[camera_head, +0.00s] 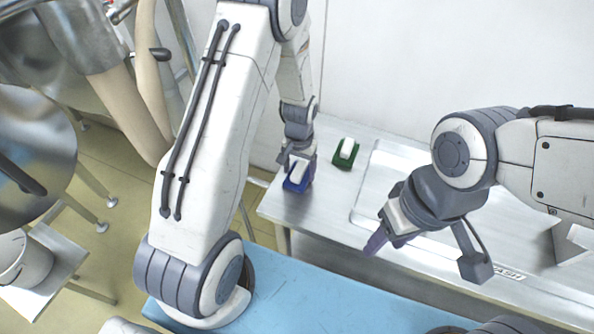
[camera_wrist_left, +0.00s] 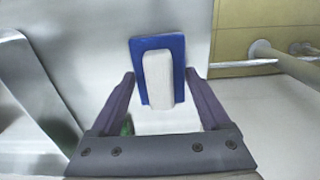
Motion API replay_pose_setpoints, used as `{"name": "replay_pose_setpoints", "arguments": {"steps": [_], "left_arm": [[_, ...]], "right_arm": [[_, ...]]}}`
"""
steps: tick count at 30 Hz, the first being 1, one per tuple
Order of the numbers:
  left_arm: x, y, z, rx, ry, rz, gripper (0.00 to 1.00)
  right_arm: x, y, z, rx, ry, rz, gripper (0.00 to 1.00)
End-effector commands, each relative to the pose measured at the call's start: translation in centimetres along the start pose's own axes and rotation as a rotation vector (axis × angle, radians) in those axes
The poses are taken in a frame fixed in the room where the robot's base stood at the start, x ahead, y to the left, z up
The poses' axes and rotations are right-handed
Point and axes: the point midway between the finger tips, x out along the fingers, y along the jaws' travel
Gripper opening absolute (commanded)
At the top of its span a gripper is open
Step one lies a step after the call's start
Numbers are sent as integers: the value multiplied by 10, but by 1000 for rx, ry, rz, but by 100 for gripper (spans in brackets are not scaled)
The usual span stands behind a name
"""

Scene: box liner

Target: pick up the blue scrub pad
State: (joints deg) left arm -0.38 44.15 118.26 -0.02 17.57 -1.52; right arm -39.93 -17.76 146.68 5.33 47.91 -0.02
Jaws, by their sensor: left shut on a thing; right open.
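The blue scrub pad (camera_head: 292,186) has a white block-shaped handle and is near the left end of the steel table. It also shows in the left wrist view (camera_wrist_left: 178,44), with its white handle (camera_wrist_left: 158,78) pointing toward the palm. My left gripper (camera_head: 299,164) is above it and shut on it, with one finger on each side in the left wrist view (camera_wrist_left: 162,90). I cannot tell whether the pad touches the tabletop. My right gripper (camera_head: 388,243) is open and empty above the front part of the table, well to the right.
A green scrub pad (camera_head: 344,160) with a white handle lies on the steel table (camera_head: 327,205), right of and behind the blue one. A shallow sink-like recess (camera_head: 376,182) is further right. A wall stands behind. A low side table with a white bucket (camera_head: 22,262) is at far left.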

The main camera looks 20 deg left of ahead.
Motion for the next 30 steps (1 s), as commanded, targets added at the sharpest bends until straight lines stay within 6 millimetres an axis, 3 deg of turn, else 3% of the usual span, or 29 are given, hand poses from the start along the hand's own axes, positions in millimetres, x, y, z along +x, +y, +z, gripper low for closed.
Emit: {"name": "replay_pose_setpoints", "arguments": {"steps": [5,9,21,30], "left_arm": [[-17,0,-1,0,4,0,26],[-43,0,-2,1,7,0,26],[-92,85,30,6,3,1,26],[-108,110,39,2,1,0,26]], "right_arm": [[1,0,0,0,0,0,50],[1,0,0,0,0,0,50],[6,0,0,0,0,0,50],[6,0,0,0,0,0,50]]}}
